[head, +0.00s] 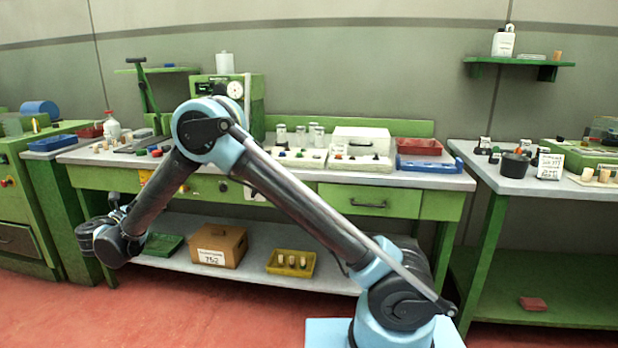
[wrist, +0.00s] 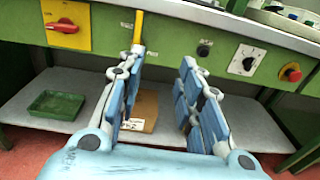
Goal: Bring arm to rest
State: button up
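My gripper (wrist: 163,62) is open and empty in the wrist view, its two blue-padded fingers wide apart. It faces the front of the green workbench. A cardboard box (wrist: 146,106) on the lower shelf shows between the fingers, farther back. In the head view my arm reaches up from the lower right, bends at a high elbow and comes down at the left. My wrist there hangs in front of the bench's left part. The fingers are too small and dark there to make out clearly.
The workbench (head: 370,203) carries jars, boxes, a red tray (head: 419,147) and a blue tray (head: 430,165). Its lower shelf (head: 330,272) holds a labelled box (head: 218,245), a yellow tray with stoppers (head: 291,263) and a green tray (head: 162,245). A second table stands right. Red floor in front is clear.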

jog(key=w+d+r+m+g+h, duration=0.1)
jog(key=w+d+r+m+g, duration=0.2)
jog(key=d, duration=0.5)
jog(key=w+d+r+m+h, duration=0.1)
jog(key=w+d+r+m, duration=0.15)
jog(key=w+d, duration=0.4)
jog(key=w+d+r+m+g+h, duration=0.1)
jog(key=w+d+r+m+g, duration=0.15)
jog(key=d, duration=0.75)
jog(key=d+r+m+g, duration=0.2)
jog(key=d+m, duration=0.1)
jog(key=d, duration=0.9)
jog(key=d+r+m+g, duration=0.1)
jog(key=d+m+g, duration=0.15)
jog(key=d, duration=0.95)
jog(key=s+d+f+m+g+y, duration=0.1)
jog(key=s+d+f+m+g, duration=0.1)
jog(key=s+d+m, duration=0.5)
jog(key=s+d+f+m+g+y, duration=0.1)
jog(key=s+d+m+y, duration=0.1)
jog(key=s+d, duration=0.9)
jog(key=s+d+f+m+g+y, duration=0.1)
jog(key=s+d+f+m, duration=0.2)
jog(key=s+f+m, duration=0.2)
jog(key=s+d+f+m+y, duration=0.2)
jog(key=s+f+m, duration=0.3)
jog(key=s, duration=0.6)
jog(key=shift+s+d+f+m+g+y, duration=0.2)
jog(key=shift+d+f+m+g+y, duration=0.15)
jog(key=shift+d+f, duration=0.5)
